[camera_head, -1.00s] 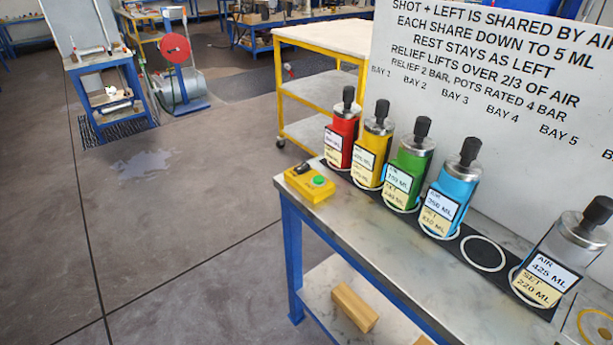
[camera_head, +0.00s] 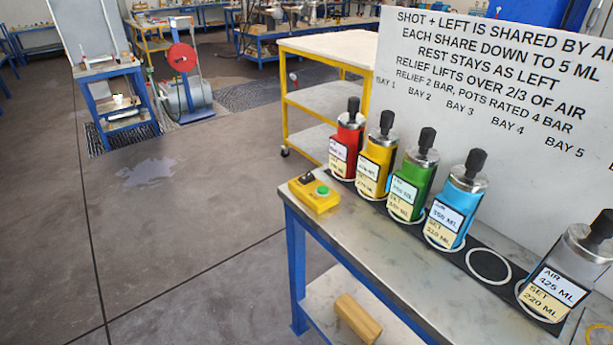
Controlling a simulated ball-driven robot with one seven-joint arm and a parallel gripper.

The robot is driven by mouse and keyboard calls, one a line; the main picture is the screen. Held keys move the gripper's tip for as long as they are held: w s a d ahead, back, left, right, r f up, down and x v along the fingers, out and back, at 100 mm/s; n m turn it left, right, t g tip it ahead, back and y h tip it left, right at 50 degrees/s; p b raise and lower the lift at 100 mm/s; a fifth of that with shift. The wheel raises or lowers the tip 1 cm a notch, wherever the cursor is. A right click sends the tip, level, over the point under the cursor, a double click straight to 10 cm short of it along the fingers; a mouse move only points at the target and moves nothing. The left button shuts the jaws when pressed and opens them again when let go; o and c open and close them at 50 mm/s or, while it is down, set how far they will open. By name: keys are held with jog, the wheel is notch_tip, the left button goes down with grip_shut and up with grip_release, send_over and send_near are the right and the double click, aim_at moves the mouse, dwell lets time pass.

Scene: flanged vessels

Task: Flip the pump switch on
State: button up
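A yellow switch box (camera_head: 314,195) sits on the near left corner of the steel bench top. It carries a green round button (camera_head: 323,190) and a black rocker or knob (camera_head: 307,179); the picture is too small to tell its position. My gripper is not in view.
Red (camera_head: 346,145), yellow (camera_head: 377,158), green (camera_head: 412,176) and blue (camera_head: 456,209) vessels stand in a row on the bench (camera_head: 390,258). An empty ringed bay (camera_head: 488,266) separates them from a clear vessel (camera_head: 568,270). A lettered board (camera_head: 500,95) stands behind. Floor left of the bench is open.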

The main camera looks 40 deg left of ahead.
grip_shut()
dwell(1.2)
